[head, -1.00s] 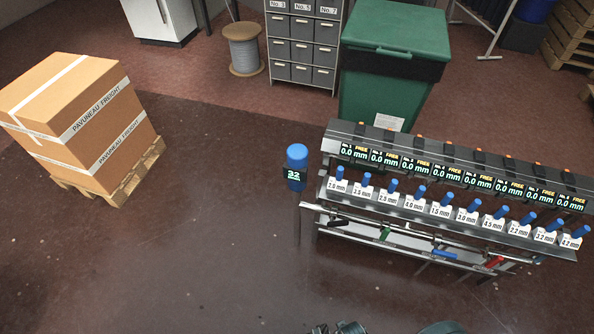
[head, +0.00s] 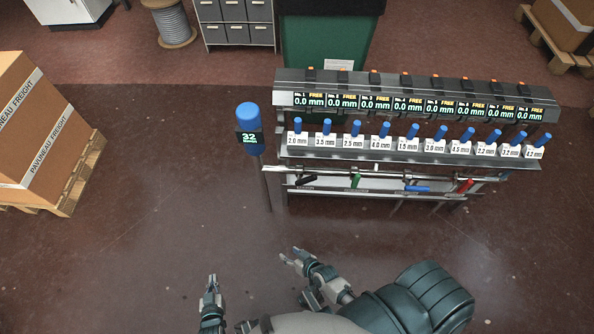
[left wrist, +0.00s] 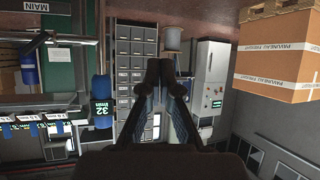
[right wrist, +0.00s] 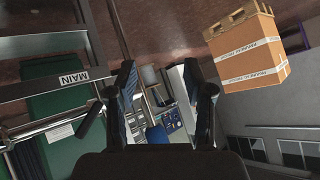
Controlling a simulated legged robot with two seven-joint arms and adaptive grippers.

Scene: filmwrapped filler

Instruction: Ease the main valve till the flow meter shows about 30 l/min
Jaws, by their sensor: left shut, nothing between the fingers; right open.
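The flow meter (head: 249,130) is a blue upright cylinder at the left end of the metal bench; its display reads 32, and the left wrist view shows 32 l/min on it (left wrist: 101,108). A black lever (head: 307,180) sits on the pipe at the bench's left end. In the right wrist view a black lever (right wrist: 90,120) is beside a MAIN label (right wrist: 73,79). My left gripper (head: 211,283) is shut and empty, in front of the bench and apart from it. My right gripper (head: 290,257) is open and empty, also short of the levers.
Green (head: 356,181), blue (head: 417,188) and red (head: 465,185) levers follow along the bench front. Displays above read 0.0 mm and FREE. A carton (head: 30,120) on a pallet stands left. A green bin (head: 328,40) is behind. The floor before the bench is clear.

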